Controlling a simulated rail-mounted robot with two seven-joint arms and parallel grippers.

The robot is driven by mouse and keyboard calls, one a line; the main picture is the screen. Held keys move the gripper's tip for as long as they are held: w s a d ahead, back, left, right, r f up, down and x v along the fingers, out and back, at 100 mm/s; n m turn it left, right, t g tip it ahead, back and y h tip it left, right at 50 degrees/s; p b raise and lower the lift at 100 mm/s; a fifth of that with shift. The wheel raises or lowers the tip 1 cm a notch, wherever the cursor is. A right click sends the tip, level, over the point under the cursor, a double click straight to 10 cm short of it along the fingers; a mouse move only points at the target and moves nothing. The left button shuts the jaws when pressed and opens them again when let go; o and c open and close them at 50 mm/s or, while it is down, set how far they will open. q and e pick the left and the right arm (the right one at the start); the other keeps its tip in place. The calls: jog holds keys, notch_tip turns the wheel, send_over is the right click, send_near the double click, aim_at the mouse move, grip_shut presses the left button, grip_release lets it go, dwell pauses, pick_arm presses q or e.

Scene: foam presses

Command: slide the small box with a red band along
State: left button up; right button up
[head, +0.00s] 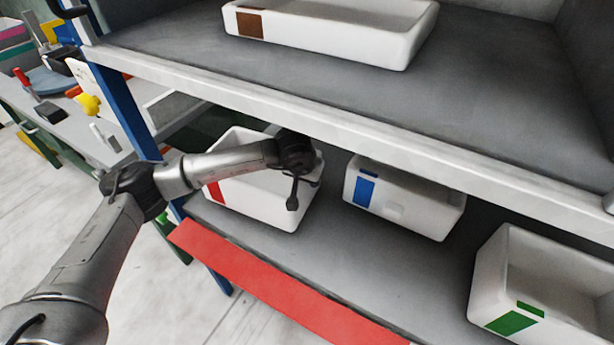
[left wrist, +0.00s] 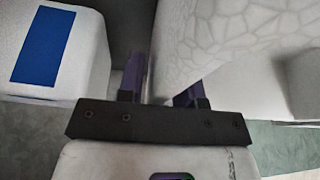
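The small white box with a red band (head: 262,205) stands on the lower shelf at the left. The band is on its front left side. My left gripper (head: 304,193) reaches over the box's right part, pointing down. Its fingers are apart, near the right wall, and it looks open. In the left wrist view a white box surface (left wrist: 215,40) lies close to the fingers and hides part of the right one. I cannot tell whether they touch it. My right gripper is not in view.
A white box with a blue band (head: 408,200) stands close to the right, and one with a green band (head: 535,290) farther right. A red strip (head: 270,285) runs along the shelf's front. The upper shelf's edge (head: 330,137) hangs above. Bare shelf (head: 370,262) lies in front.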

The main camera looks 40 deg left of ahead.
pick_arm(q)
jog(key=shift+o, duration=1)
jog(key=p+v, duration=0.3)
jog(key=v, duration=0.9)
jog(key=shift+r, duration=0.2)
jog(key=shift+s+r+p, duration=0.35)
jog(key=shift+r, duration=0.3)
